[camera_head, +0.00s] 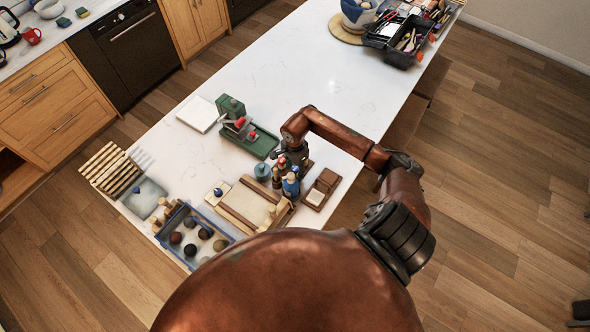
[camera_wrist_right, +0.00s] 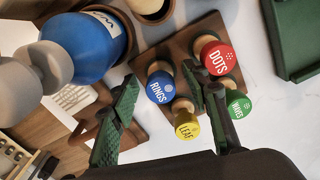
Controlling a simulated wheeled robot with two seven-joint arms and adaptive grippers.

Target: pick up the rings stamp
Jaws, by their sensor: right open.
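The rings stamp (camera_wrist_right: 160,88) has a round blue top lettered RINGS and stands in a wooden stand (camera_wrist_right: 183,42) in the right wrist view. Around it stand the red dots stamp (camera_wrist_right: 218,58), the yellow leaf stamp (camera_wrist_right: 186,126) and the green waves stamp (camera_wrist_right: 238,104). My right gripper (camera_wrist_right: 162,78) is open, its two dark fingers on either side of the rings stamp, with the right finger between it and the dots stamp. I cannot tell whether the fingers touch it. In the head view my right gripper (camera_head: 291,156) is over the stamp group, hiding much of it. My left gripper is out of view.
A blue bottle (camera_wrist_right: 85,48) with a white label stands close to the left finger. In the head view a green press (camera_head: 250,137) is beyond the stamps, a wooden block (camera_head: 322,188) lies to the right, and a blue-rimmed tray (camera_head: 233,236) to the lower left.

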